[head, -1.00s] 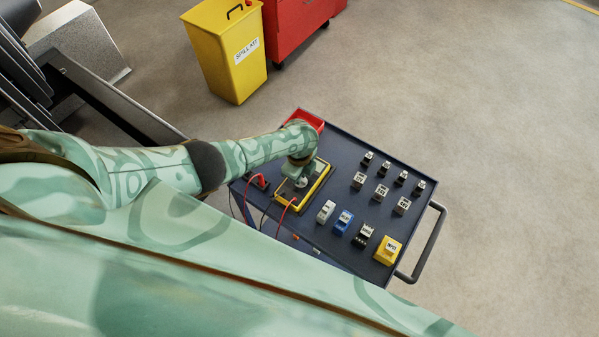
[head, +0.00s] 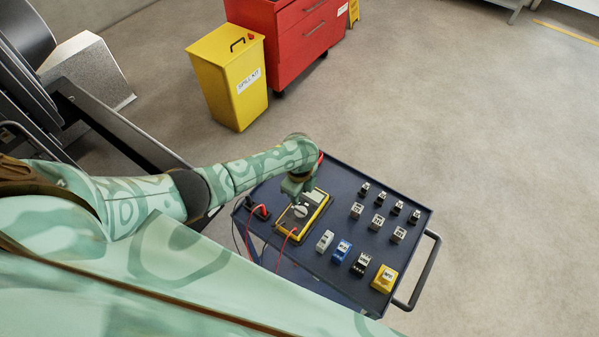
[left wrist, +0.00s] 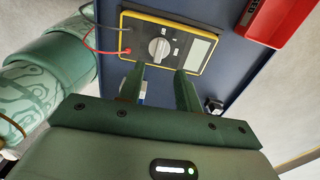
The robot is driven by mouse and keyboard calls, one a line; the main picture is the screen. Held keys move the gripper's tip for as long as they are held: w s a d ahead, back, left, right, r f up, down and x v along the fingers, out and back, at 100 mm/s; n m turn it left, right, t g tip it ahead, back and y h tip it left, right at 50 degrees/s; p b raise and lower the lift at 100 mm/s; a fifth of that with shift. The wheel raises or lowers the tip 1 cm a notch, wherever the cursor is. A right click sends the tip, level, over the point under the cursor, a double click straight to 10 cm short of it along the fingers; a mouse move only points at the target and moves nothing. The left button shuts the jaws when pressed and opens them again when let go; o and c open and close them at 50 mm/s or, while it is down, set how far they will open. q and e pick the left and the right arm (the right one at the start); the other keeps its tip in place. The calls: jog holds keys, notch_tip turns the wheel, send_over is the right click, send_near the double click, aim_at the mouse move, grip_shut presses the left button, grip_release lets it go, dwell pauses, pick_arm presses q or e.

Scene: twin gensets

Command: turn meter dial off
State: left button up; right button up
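The yellow-edged meter (head: 302,212) lies on the blue cart top, with red and black leads plugged in. Its round grey dial (left wrist: 158,47) shows clearly in the left wrist view, beside the meter's pale screen (left wrist: 199,52). The dial also shows in the head view (head: 300,211). My left gripper (left wrist: 160,72) is open, its two fingers apart and pointing at the meter. Nothing is between the fingers, and the dial lies just beyond their tips, apart from them. In the head view my left wrist hangs over the meter's far end. My right gripper is not in view.
The cart (head: 345,177) carries several small labelled blocks and a yellow block (head: 384,278) right of the meter. A red tray (left wrist: 277,20) sits beside the meter. A yellow spill kit bin (head: 228,85) and red cabinet (head: 290,40) stand behind on open floor.

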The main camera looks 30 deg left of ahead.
pick_arm(q)
notch_tip(320, 180, up, 8)
jog(key=p, duration=0.2)
jog(key=shift+f, duration=0.2)
